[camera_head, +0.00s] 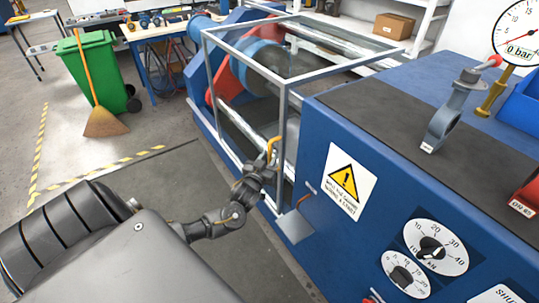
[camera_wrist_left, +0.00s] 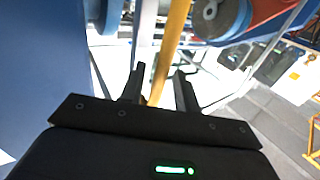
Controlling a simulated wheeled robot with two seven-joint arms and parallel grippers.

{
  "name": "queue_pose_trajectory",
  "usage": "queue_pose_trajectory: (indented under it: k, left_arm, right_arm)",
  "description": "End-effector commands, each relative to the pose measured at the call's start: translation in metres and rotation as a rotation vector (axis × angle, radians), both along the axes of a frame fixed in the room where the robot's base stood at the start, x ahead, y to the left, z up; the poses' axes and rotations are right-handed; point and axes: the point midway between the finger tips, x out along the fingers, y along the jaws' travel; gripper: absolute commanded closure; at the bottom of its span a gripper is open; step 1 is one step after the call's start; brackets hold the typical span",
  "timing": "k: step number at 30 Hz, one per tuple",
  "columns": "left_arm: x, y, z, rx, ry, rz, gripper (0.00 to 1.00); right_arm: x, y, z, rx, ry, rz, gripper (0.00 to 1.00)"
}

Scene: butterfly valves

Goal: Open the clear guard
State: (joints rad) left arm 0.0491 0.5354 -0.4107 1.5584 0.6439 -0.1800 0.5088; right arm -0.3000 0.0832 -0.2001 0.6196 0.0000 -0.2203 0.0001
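The clear guard (camera_head: 283,112) is a grey-framed box with see-through panels in the head view. It sits down over the machine's rollers, left of the blue cabinet. Its yellow handle (camera_head: 272,143) is on the near corner post. My left gripper (camera_head: 264,163) is at the handle's lower part. In the left wrist view the handle (camera_wrist_left: 174,40) runs down between the two dark fingers of my left gripper (camera_wrist_left: 159,85). The fingers are apart, with a gap visible beside the handle. Whether a finger touches it I cannot tell. My right gripper is not in view.
The blue cabinet (camera_head: 330,230) with dials and a warning label stands close to the right of the guard. A grey lever valve (camera_head: 443,125) and a gauge (camera_head: 518,35) are on top. A green bin (camera_head: 93,70) and a broom (camera_head: 105,122) stand at left. The floor between is clear.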

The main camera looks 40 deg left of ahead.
Motion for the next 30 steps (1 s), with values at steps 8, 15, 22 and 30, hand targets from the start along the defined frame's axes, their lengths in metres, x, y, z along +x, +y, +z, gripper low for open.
queue_pose_trajectory:
  k: [8, 15, 22, 30]
  left_arm:
    - [0.0130, 0.0033, -0.0007, -0.001, 0.002, -0.001, 0.68]
    - [0.0127, 0.0035, -0.0007, -0.001, 0.002, -0.001, 0.75]
    - [0.0126, 0.0036, -0.0006, -0.001, 0.002, -0.001, 1.00]
    - [0.0128, 0.0060, -0.0008, 0.000, 0.001, 0.000, 1.00]
  right_arm:
    - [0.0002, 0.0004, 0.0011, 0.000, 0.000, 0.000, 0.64]
    - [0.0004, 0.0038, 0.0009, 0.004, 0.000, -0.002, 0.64]
    - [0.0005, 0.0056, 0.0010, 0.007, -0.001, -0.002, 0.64]
    - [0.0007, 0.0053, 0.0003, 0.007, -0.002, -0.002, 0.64]
